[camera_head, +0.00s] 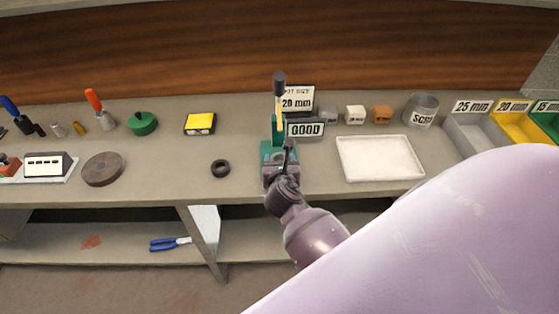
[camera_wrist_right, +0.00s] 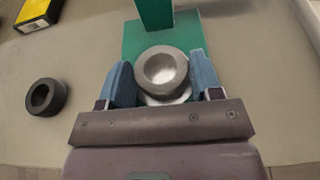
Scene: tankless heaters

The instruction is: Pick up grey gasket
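The grey gasket (camera_wrist_right: 141,66), a thick ring with a pale centre, shows in the right wrist view over the green base of a press-like fixture (camera_wrist_right: 130,38). A pale round part shows just under it. My right gripper (camera_wrist_right: 163,80) has its two blue fingers on either side of the gasket, close to its rim. Whether they press on it I cannot tell. In the head view my right gripper (camera_head: 281,172) is at the front of the green fixture (camera_head: 268,152), and the gasket is hidden or too small to make out. My left gripper is not in view.
A black ring (camera_head: 220,168) lies on the bench left of the fixture. A yellow-topped box (camera_head: 200,123) is behind left. Bins (camera_head: 470,130) line the right end.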

